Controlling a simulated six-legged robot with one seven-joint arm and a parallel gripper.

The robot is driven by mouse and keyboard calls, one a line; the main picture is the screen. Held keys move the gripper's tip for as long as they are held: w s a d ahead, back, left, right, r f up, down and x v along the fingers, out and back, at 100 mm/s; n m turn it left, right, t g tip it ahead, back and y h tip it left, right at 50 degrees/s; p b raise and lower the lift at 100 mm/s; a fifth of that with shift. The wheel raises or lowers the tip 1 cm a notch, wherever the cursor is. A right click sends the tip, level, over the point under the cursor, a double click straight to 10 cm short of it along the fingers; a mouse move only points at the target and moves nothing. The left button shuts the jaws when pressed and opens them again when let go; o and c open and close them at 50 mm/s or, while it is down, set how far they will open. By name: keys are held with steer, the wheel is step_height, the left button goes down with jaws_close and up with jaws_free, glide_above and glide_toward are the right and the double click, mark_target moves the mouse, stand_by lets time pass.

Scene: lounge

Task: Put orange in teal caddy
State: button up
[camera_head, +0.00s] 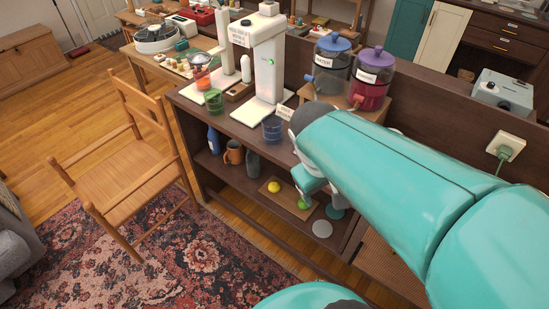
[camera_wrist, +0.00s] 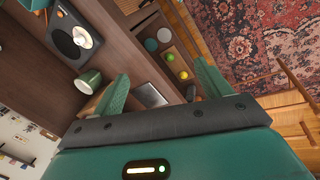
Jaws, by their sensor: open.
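My gripper (camera_wrist: 162,88) is open in the wrist view, its two green fingers apart with nothing between them. In the head view my teal arm reaches to the lower shelf's right end and hides part of it. A yellow round fruit (camera_head: 273,187) lies on a tray (camera_head: 288,197) on that shelf, with a green one (camera_head: 303,203) beside my gripper. The wrist view shows several small round things in a row beyond the fingers, including a yellow one (camera_wrist: 183,74); a small orange-coloured bit shows near the right finger, too small to identify. I cannot make out the teal caddy.
The dark shelf unit (camera_head: 222,186) carries a white machine (camera_head: 268,65), a green cup (camera_head: 214,101) and a blue cup (camera_head: 272,128) on top. An orange mug (camera_head: 234,152) stands on its lower shelf. A wooden chair (camera_head: 126,165) is left.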

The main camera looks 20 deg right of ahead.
steer(key=a+r+m+t+y, duration=0.1)
steer(key=a+r+t+y, duration=0.2)
steer(key=a+r, duration=0.3)
steer(key=a+t, duration=0.1)
steer(key=a, duration=0.2)
steer(key=shift+w+a+r+t, duration=0.3)
steer(key=shift+a+r, duration=0.05)
steer(key=shift+a, duration=0.05)
